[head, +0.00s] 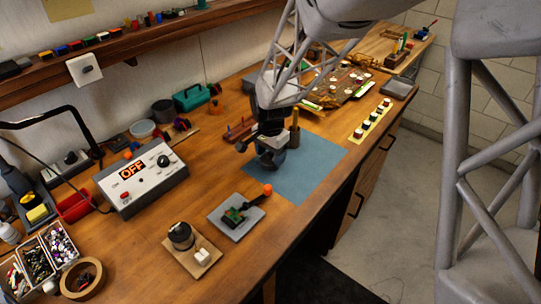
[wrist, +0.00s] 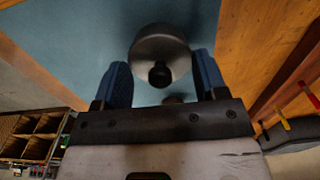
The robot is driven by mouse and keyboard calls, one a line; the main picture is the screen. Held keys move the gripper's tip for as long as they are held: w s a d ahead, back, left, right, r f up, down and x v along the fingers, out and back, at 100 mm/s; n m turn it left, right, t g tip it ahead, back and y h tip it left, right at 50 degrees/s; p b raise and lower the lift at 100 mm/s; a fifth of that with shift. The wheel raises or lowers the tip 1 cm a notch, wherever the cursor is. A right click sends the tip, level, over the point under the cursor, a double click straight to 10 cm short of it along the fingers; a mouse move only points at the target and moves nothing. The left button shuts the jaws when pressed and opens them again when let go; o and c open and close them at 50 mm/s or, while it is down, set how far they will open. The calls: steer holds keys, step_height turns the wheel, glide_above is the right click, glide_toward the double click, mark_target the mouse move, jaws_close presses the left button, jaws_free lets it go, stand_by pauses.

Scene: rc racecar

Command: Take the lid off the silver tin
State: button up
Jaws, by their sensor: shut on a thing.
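My gripper (head: 267,146) is over the blue mat (head: 312,160) on the bench. In the wrist view a round silver-grey lid (wrist: 160,42) with a black knob sits between the two blue fingers of my gripper (wrist: 162,74), which are shut on it. In the head view a grey rounded shape, the silver tin (head: 272,161), shows just under the fingers. The fingers and wrist hide much of it. I cannot tell whether lid and tin are touching or apart.
A grey tray (head: 232,231) with a circuit board and a wooden board (head: 184,255) with a dark jar stand at the front. A power supply reading OFF (head: 142,176) is on the left. A wooden holder (head: 240,128) stands close behind my gripper. The mat's right side is clear.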

mark_target(271, 154)
steer(key=shift+r, duration=0.1)
steer(key=shift+r, duration=0.85)
steer(key=shift+s+r, duration=0.2)
steer(key=shift+r, duration=0.65)
steer(key=s+d, duration=0.1)
steer(key=s, duration=0.4)
steer(key=s+d+r, duration=0.1)
steer(key=s, duration=0.4)
steer(key=s+d, duration=0.1)
steer(key=s, duration=0.4)
steer(key=shift+s+r, duration=0.15)
steer(key=shift+r, duration=0.05)
steer(key=shift+s+d, duration=0.1)
steer(key=shift+d, duration=0.05)
steer(key=s+d+f, duration=0.1)
steer(key=s+d, duration=0.6)
steer(key=s, duration=0.2)
steer(key=shift+s+f, duration=0.3)
steer(key=shift+s, duration=0.05)
steer(key=shift+w, duration=0.1)
